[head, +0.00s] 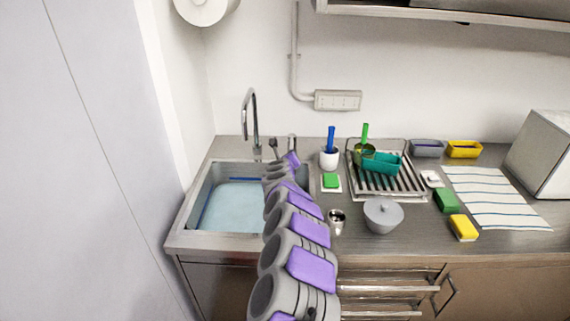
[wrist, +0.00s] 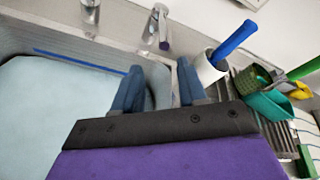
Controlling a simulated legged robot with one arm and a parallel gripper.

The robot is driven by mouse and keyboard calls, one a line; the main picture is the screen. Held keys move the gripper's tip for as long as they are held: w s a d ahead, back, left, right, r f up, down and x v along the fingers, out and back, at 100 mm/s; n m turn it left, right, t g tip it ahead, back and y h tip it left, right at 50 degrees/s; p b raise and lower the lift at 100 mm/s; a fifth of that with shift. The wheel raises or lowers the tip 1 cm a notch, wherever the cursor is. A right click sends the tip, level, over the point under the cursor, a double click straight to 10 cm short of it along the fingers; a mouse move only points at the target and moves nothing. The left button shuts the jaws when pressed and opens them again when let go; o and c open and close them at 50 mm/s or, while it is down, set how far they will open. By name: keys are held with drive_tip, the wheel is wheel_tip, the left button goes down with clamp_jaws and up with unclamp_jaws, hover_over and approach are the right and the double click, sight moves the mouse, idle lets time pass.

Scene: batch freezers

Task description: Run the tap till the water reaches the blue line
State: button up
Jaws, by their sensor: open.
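The steel sink (head: 190,205) holds pale blue water (head: 232,207). The blue line (head: 246,179) runs along its back wall; it also shows in the wrist view (wrist: 80,60), with the water surface a little below it. The tall curved tap (head: 254,115) stands behind the sink, and no stream shows from its spout. A separate handle (wrist: 160,25) stands right of the tap's base in the wrist view. My gripper (wrist: 157,80) is open and empty, its fingers pointing toward this handle, apart from it, over the sink's right edge. My arm hides the sink's right part in the head view.
A striped towel (head: 497,198) lies farther right. A wall closes the left side.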

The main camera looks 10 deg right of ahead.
drive_tip(key=b+v, duration=0.1)
drive_tip(key=v, duration=0.4)
drive_tip(key=shift+a+r+b, duration=0.15)
drive_tip(key=shift+r+b, duration=0.05)
drive_tip(key=shift+b, duration=0.2)
idle(0.3)
idle(0.6)
